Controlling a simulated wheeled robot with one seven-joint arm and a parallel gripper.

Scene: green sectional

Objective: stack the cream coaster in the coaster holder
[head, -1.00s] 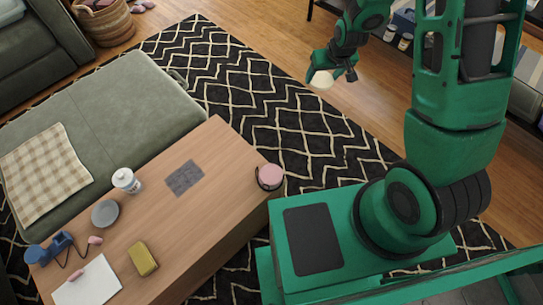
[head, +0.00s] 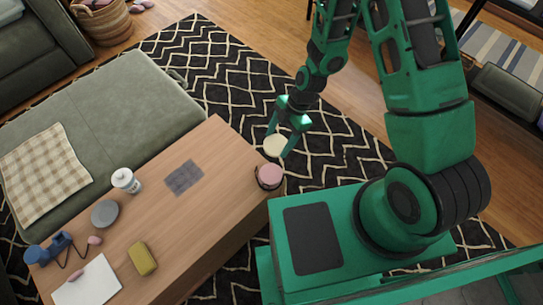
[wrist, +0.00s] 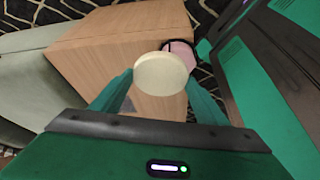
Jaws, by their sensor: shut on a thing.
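My gripper (head: 283,147) is shut on the cream coaster (head: 275,145), a pale round disc. It holds the coaster in the air near the right end of the wooden table. In the wrist view the cream coaster (wrist: 160,74) sits between the two green fingers. The coaster holder (head: 269,183), dark and round, stands at the table's right corner with a pink coaster (head: 270,174) in it. In the head view the cream coaster appears just above the holder. In the wrist view the pink coaster (wrist: 180,52) shows behind it, partly hidden, with the holder's dark rim.
The wooden table (head: 215,215) also bears a grey cloth (head: 184,178), a white cup (head: 125,181), a grey dish (head: 105,213), a yellow sponge-like block (head: 142,259), a blue object (head: 50,248) and white paper (head: 87,283). The tabletop around the holder is clear.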

